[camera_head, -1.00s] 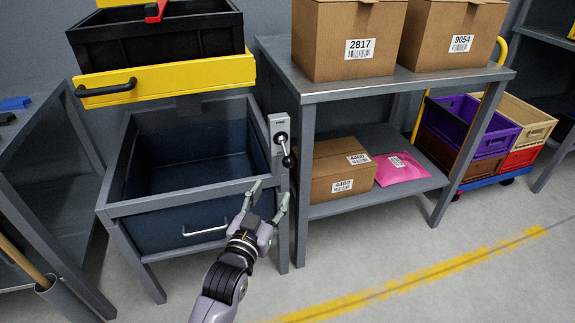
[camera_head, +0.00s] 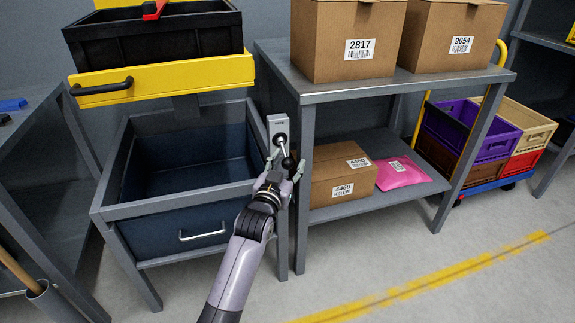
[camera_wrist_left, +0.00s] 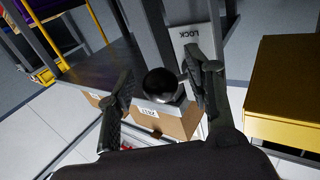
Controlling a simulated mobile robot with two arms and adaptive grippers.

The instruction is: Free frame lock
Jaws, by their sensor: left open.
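The frame lock is a grey plate (camera_head: 277,125) on the right front post of the grey frame (camera_head: 190,199). Its lever ends in a black ball knob (camera_head: 288,163) and hangs downward. My left gripper (camera_head: 285,168) is open at the knob, with a finger on either side. In the left wrist view the black knob (camera_wrist_left: 161,84) sits between the two open fingers (camera_wrist_left: 160,92), and the plate (camera_wrist_left: 197,45) with the letters LOCK shows behind. Whether a finger touches the knob I cannot tell. My right gripper is not in view.
A dark blue bin (camera_head: 190,235) with a handle sits in the frame. A yellow drawer (camera_head: 165,80) with a black crate (camera_head: 155,40) is above. The grey shelf table (camera_head: 400,85) with cardboard boxes and a pink parcel (camera_head: 400,172) stands close on the right. Front floor is clear.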

